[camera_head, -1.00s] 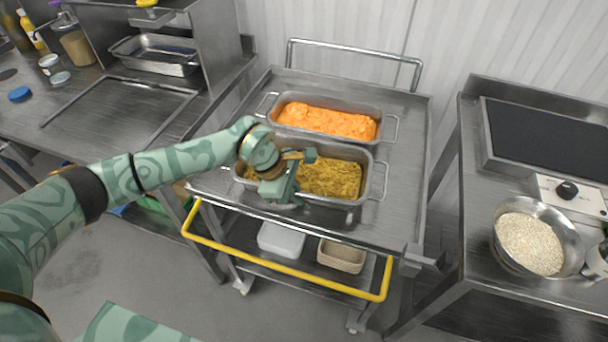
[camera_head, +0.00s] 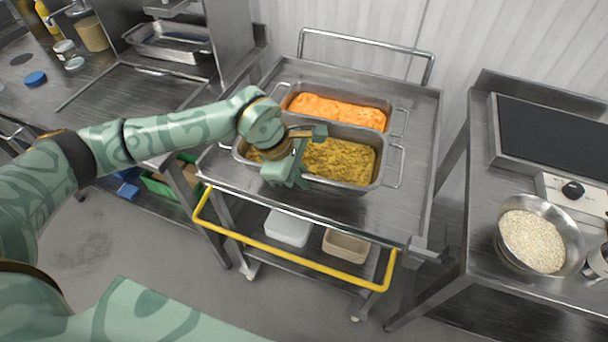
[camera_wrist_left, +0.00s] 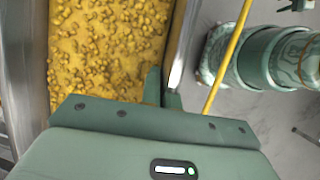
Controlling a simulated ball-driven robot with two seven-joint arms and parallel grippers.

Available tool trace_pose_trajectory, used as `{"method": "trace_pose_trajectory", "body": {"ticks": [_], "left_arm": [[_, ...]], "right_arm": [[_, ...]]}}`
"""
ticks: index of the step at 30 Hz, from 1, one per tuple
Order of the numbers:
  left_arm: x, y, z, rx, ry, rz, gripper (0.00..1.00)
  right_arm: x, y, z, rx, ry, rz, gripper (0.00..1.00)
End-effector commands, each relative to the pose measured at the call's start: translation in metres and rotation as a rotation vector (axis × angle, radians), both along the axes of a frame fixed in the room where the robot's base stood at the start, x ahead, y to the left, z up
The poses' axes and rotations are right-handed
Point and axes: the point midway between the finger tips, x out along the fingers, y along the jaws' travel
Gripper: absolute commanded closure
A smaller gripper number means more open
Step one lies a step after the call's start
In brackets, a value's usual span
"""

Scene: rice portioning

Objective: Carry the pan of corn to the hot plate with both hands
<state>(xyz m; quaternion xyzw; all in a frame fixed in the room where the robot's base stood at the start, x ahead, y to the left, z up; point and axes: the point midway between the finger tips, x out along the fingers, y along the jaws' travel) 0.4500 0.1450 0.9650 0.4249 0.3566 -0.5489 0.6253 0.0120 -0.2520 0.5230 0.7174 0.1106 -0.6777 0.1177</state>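The steel pan of corn (camera_head: 372,180) is on or just above the trolley top, in front of a pan of orange food. Yellow corn (camera_head: 338,160) fills it. My left gripper (camera_head: 290,178) is at the pan's near long wall, left of its middle. In the left wrist view its fingers (camera_wrist_left: 163,92) straddle the pan's rim (camera_wrist_left: 179,50) with almost no gap, shut on it. The hot plate (camera_head: 555,135), black-topped with a knob, stands on the right table. My right gripper is not in view.
The orange-food pan (camera_head: 391,112) is close behind the corn pan. A steel bowl of grain (camera_head: 533,240) stands before the hot plate. The trolley has a yellow front rail (camera_head: 290,255). A gap of floor separates trolley and right table. The hot plate's top is clear.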

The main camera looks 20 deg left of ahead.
Motion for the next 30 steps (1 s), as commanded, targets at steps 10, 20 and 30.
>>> {"method": "trace_pose_trajectory", "body": {"ticks": [10, 20, 30], "left_arm": [[-0.072, -0.014, 0.051, -0.002, -0.008, -0.004, 1.0], [-0.104, -0.02, 0.064, -0.003, -0.007, -0.002, 1.0], [-0.111, -0.012, 0.059, -0.001, -0.001, 0.018, 1.0]], "right_arm": [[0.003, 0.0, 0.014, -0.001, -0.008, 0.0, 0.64], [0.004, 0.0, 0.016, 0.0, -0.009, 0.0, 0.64], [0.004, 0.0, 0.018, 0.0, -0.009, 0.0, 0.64]]}}
